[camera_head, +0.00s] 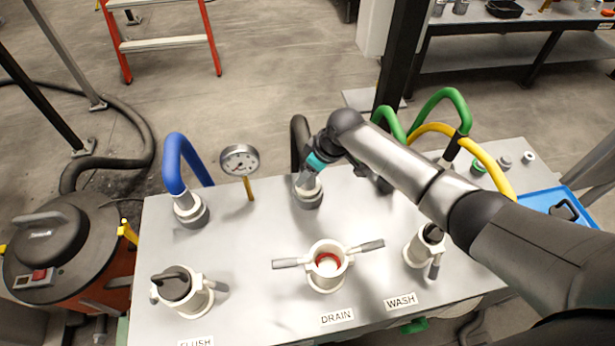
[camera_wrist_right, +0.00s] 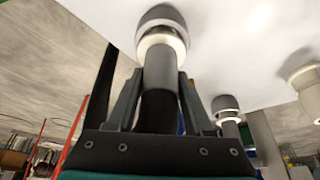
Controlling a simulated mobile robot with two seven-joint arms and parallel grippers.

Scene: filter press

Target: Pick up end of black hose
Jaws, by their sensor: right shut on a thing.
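The black hose (camera_head: 299,130) rises from a grey and white fitting (camera_head: 309,194) at the back middle of the metal table. My right gripper (camera_head: 306,182) comes in from the right and is shut around the hose end just above this fitting. In the right wrist view, my right gripper's fingers (camera_wrist_right: 160,108) stand on both sides of the dark hose end (camera_wrist_right: 158,112). The fitting (camera_wrist_right: 162,40) there meets the pale table surface. The gripper and forearm partly hide the hose in the head view. My left gripper is not in view.
The DRAIN port (camera_head: 328,267) with two handles stands open in front. A capped port (camera_head: 182,289) is front left, the WASH port (camera_head: 424,247) right. A blue hose (camera_head: 174,160) and pressure gauge (camera_head: 239,160) stand left; green (camera_head: 452,97) and yellow hoses (camera_head: 490,165) arch right.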

